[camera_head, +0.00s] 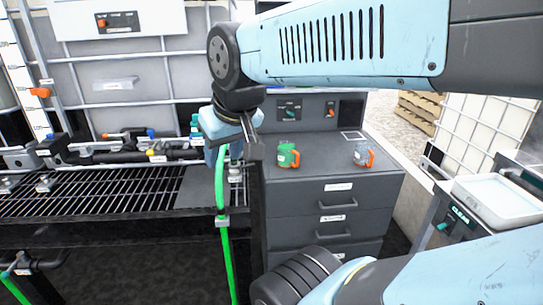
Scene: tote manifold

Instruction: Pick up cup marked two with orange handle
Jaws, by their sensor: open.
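Two cups with orange handles stand upright on top of the grey drawer cabinet. The left cup (287,155) is green, with its handle at its right side and a pale label. The right cup (362,154) is grey and clear-looking, with its orange handle also to the right. The marks on both are too small to read, so I cannot tell which is marked two. My gripper (224,155) points down, open, left of the cabinet top and apart from both cups. Its fingers are small and partly confused with the green hose behind or beside them.
The drawer cabinet (333,190) has free room between the cups. A control panel (305,108) stands behind them. A green hose (224,230) hangs at the cabinet's left. A grated bench with pipes (90,200) lies left. A white tray (497,200) is at the right.

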